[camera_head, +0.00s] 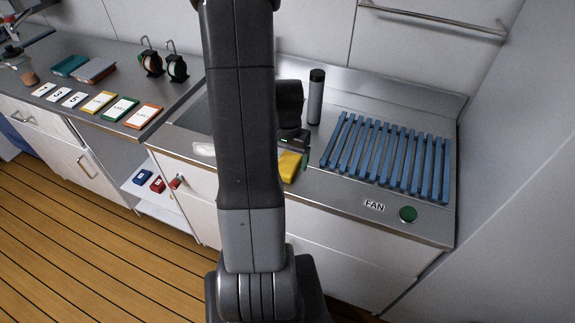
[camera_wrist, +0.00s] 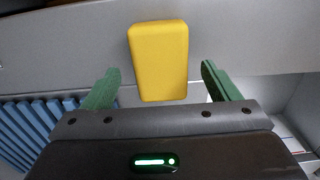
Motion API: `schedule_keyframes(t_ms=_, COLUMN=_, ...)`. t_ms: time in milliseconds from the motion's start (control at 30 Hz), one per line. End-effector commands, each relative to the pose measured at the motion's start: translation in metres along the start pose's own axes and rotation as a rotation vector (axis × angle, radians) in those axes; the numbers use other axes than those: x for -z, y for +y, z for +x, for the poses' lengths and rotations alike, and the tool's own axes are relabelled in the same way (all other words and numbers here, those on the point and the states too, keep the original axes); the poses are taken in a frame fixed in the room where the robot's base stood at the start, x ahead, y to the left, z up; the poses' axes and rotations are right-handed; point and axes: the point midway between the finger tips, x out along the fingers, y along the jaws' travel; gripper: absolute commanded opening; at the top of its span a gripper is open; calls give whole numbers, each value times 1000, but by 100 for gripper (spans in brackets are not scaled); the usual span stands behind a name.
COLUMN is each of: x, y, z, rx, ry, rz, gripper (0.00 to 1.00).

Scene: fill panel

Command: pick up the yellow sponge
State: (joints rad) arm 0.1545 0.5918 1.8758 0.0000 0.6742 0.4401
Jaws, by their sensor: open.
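The yellow sponge (camera_wrist: 158,62) lies flat on the metal counter in the wrist view, ahead of and between my two green fingers. My gripper (camera_wrist: 155,85) is open, with one finger to each side of the sponge and a gap on both sides. In the head view the sponge (camera_head: 289,166) shows partly, near the counter's front edge, just right of my arm. My arm hides part of it there, and my gripper is over it. I cannot tell the exact height between the fingers and the sponge.
A blue slatted rack (camera_head: 388,157) lies right of the sponge. A dark cylinder (camera_head: 316,97) stands upright behind it. A green button (camera_head: 408,214) by a FAN label (camera_head: 374,205) is at the front right. Coloured cards (camera_head: 121,109) lie on the left counter.

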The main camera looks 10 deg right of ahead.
Motion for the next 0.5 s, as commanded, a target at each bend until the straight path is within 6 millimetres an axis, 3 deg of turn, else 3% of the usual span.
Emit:
schedule_keyframes(t_ms=200, x=0, y=-1, z=22, rx=-1, ry=-2, rz=0, gripper=82)
schedule_keyframes(t_ms=500, x=0, y=-1, z=26, rx=0, ry=1, rz=0, gripper=82)
